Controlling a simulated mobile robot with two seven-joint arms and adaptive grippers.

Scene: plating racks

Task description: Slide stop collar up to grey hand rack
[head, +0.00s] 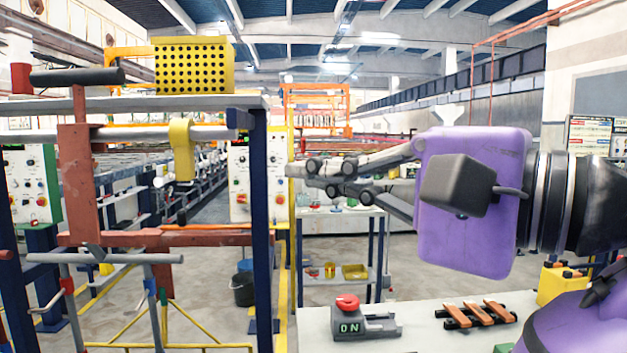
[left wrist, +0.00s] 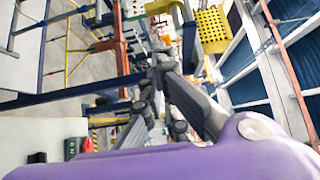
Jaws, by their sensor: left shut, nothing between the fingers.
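A yellow collar (head: 182,150) hangs around the grey horizontal rail (head: 150,134), under the shelf at left. It seems to show also at the top of the left wrist view (left wrist: 163,7). A red rack (head: 78,150) with a black handle hangs on the rail left of the collar, with a gap between them. A grey rack (head: 105,259) with a crossbar shows below it. How it hangs is unclear. My left gripper (head: 292,170) points left, shut and empty, right of the collar and apart from it. Its fingers meet in the left wrist view (left wrist: 160,64). My right gripper is not in view.
A dark blue post (head: 262,220) stands between my left gripper and the collar. A yellow perforated box (head: 194,65) stands on the shelf (head: 215,101) above the rail. A white table (head: 430,335) with an ON button box (head: 362,320) is in front, below my left gripper.

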